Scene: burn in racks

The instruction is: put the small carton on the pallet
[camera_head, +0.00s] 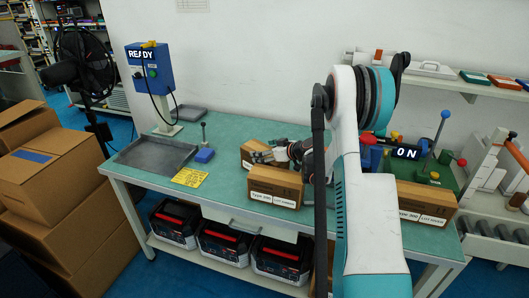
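Several small brown cartons lie on the green-topped workbench (226,177). One carton (275,187) with a white label is at the front middle. Another carton (250,148) is just behind it, partly covered by my gripper. A third labelled carton (425,204) is at the right, partly behind my arm. My gripper (258,157) points left at the two middle cartons, its fingers over or beside the rear one. I cannot tell whether it touches a carton or whether the fingers are open or shut. I see no clear pallet.
A grey tray (133,169), a small blue lever device (205,154) and a yellow card (190,177) are on the bench's left. A blue READY box (150,72) stands behind them. Large cardboard boxes (45,175) are stacked at left. Black-and-red cases (223,243) fill the lower shelf.

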